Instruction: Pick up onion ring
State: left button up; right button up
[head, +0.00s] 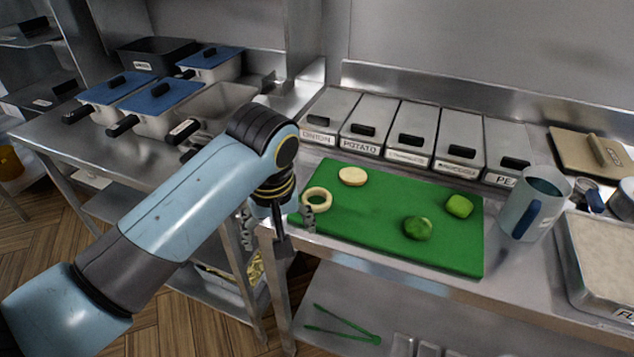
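The onion ring (318,192) is a pale yellow ring lying at the left end of the green cutting board (370,242). My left gripper (296,222) is at the board's front left corner, pointing down, with one finger just in front of the ring and the other further left, off the board's edge. Its fingers are spread and nothing shows between them. The finger at the ring overlaps its lower edge in the picture; I cannot tell whether they touch. My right gripper is not in the head view.
A pale round slice (352,177) and two green pieces, one (418,228) in front and one (460,206) behind, lie on the board. Labelled lidded bins (411,135) line the back. A jug (536,203) and a flour tray (600,255) stand at right. Blue-lidded containers (160,97) stand at left.

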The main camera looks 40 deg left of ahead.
pick_arm(q)
jog(key=w+r+n+g, duration=0.2)
jog(key=w+r+n, duration=0.6)
jog(key=w+n, duration=0.35)
jog(key=p, duration=0.1)
send_over(317, 192)
jog(key=s+d, duration=0.1)
jog(key=s, duration=0.1)
jog(key=f, duration=0.4)
jog(key=shift+w+d, duration=0.15)
jog(key=shift+d, duration=0.05)
notch_tip(317, 192, down, 6)
jog(key=shift+w+a+f+p, duration=0.1)
jog(key=shift+p, duration=0.25)
jog(key=c, duration=0.9)
jog(key=shift+c, duration=0.2)
